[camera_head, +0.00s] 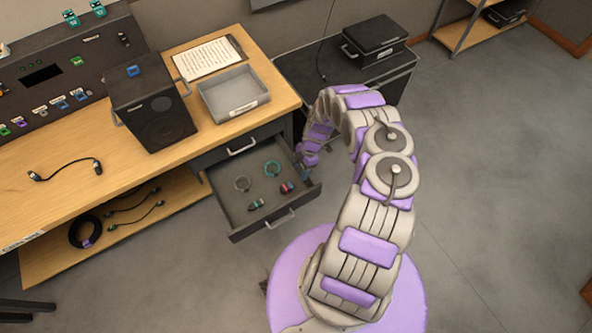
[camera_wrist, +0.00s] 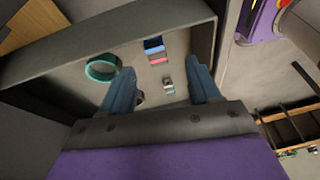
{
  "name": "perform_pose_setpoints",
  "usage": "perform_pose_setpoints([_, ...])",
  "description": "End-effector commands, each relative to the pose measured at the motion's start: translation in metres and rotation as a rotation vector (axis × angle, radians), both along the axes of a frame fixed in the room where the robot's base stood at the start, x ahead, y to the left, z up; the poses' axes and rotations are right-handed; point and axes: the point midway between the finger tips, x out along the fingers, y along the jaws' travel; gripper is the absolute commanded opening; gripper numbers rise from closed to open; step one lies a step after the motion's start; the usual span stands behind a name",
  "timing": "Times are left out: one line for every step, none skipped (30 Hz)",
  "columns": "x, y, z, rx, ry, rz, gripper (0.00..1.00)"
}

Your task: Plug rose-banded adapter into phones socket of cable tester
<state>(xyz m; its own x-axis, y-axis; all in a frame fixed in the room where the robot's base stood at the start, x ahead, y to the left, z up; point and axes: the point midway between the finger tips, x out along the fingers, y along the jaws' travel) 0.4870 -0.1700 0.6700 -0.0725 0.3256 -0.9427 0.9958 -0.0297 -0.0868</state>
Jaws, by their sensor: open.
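An adapter with a pinkish-red band and blue parts (camera_head: 287,188) lies in the open drawer (camera_head: 226,204); I take it as the rose-banded one. It also shows in the wrist view (camera_wrist: 154,48), beyond and between my fingertips, apart from them. I cannot tell which device is the cable tester, and no phones socket is readable.
On the bench are a black speaker-like box (camera_head: 150,100), a grey tray (camera_head: 260,106), a clipboard (camera_head: 208,58), a short cable (camera_head: 65,170) and a dark panel (camera_head: 40,75).

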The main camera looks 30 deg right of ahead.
Motion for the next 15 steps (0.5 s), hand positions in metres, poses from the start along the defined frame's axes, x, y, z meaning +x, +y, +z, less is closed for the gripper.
perform_pose_setpoints([0.001,0.006,-0.006,0.023,-0.021,0.012,0.62])
perform_pose_setpoints([0.001,0.009,-0.01,0.034,-0.033,0.022,0.62])
perform_pose_setpoints([0.002,0.012,-0.015,0.046,-0.046,0.03,0.62])
perform_pose_setpoints([0.002,0.013,-0.017,0.054,-0.055,0.038,0.62])
perform_pose_setpoints([0.003,0.015,-0.019,0.059,-0.063,0.044,0.62])
perform_pose_setpoints([0.004,0.017,-0.021,0.066,-0.072,0.051,0.62])
perform_pose_setpoints([0.005,0.018,-0.023,0.069,-0.077,0.053,0.62])
perform_pose_setpoints([0.005,0.019,-0.024,0.071,-0.081,0.056,0.62])
perform_pose_setpoints([0.005,0.02,-0.025,0.073,-0.085,0.059,0.62])
perform_pose_setpoints([0.006,0.02,-0.027,0.074,-0.086,0.06,0.62])
perform_pose_setpoints([0.006,0.021,-0.028,0.074,-0.087,0.061,0.62])
perform_pose_setpoints([0.006,0.022,-0.029,0.074,-0.088,0.062,0.62])
perform_pose_setpoints([0.006,0.022,-0.031,0.074,-0.088,0.062,0.62])
perform_pose_setpoints([0.006,0.023,-0.033,0.073,-0.087,0.062,0.62])
perform_pose_setpoints([0.006,0.024,-0.035,0.073,-0.087,0.062,0.62])
